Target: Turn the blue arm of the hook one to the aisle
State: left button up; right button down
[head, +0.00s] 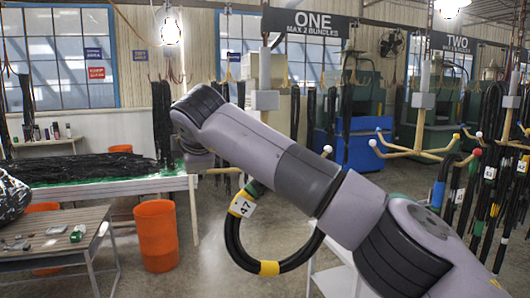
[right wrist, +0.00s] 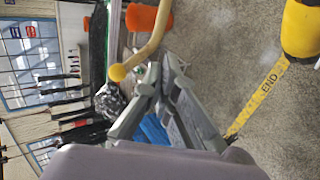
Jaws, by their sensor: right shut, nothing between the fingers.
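Hook one hangs under the ONE sign (head: 305,23); its post (head: 265,70) shows in the head view, but my right arm covers most of its arms. A white-tipped arm end (head: 327,149) shows to the right of my arm. No blue tip of hook one can be made out. In the right wrist view a cream arm with a yellow ball tip (right wrist: 118,72) lies just beside my right gripper (right wrist: 162,66). That gripper is shut and empty; in the head view it is hidden behind my arm. My left gripper is not in view.
A black hose loop labelled 47 (head: 244,204) hangs below my right arm. Hook two (head: 423,100) hangs to the right, with blue, yellow, red and white tips. Orange bins (head: 156,236) and tables stand at the left. Hoses hang at far right. Open floor shows between.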

jog(key=shift+s+d+r, duration=0.95)
jog(key=shift+d+r, duration=0.9)
jog(key=shift+r, duration=2.55)
jog(key=s+d+b, duration=0.3)
jog(key=s+b, duration=0.8)
jog(key=shift+s+d+b, duration=0.25)
jog(key=shift+d+b, duration=0.1)
